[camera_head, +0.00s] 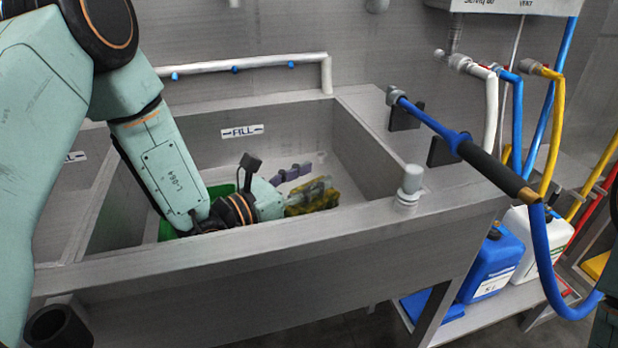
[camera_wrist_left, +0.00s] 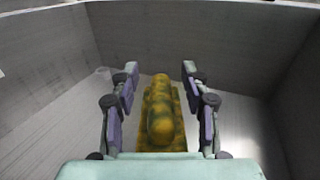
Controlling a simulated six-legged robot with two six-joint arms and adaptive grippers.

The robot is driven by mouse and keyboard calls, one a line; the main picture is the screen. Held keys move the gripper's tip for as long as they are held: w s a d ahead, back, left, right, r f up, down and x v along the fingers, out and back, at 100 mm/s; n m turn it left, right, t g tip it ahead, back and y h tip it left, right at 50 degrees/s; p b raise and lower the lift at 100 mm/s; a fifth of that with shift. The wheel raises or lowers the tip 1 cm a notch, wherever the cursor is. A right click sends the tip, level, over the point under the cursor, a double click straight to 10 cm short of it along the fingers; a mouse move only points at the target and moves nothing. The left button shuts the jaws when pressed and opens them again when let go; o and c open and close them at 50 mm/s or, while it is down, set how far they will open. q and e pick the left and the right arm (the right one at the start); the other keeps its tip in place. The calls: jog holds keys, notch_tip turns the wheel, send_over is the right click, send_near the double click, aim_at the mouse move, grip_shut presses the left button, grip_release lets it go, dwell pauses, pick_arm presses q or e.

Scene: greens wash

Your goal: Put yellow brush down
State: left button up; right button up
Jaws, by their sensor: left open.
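The yellow brush (camera_head: 318,198), mottled with dark green, is down inside the steel sink basin (camera_head: 290,140), partly hidden behind my left gripper (camera_head: 305,185). In the left wrist view the brush (camera_wrist_left: 161,115) lies lengthwise between the two fingers of my left gripper (camera_wrist_left: 161,85). The fingers are spread, with a gap on each side of the brush. The brush looks to be on the basin floor, though its underside is hidden. My right gripper is not in view.
A green container (camera_head: 218,192) stands in the basin's left part, partly behind my arm. Basin walls and the front rim (camera_head: 250,240) surround the left gripper. A blue spray hose (camera_head: 440,125) hangs to the right. Blue (camera_head: 490,265) and white (camera_head: 535,245) jugs stand below.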

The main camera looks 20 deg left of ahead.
pick_arm(q)
jog(key=shift+r+p, duration=0.6)
jog(key=p+v, duration=0.2)
jog(key=v, duration=0.3)
jog(key=shift+s+a+r+p, duration=0.1)
jog(key=shift+s+a+p, duration=0.05)
jog(key=shift+a+p, duration=0.15)
jog(key=shift+p+v, duration=0.5)
jog(key=shift+v, duration=0.5)
jog(key=shift+d, duration=0.2)
jog(key=shift+c, duration=0.4)
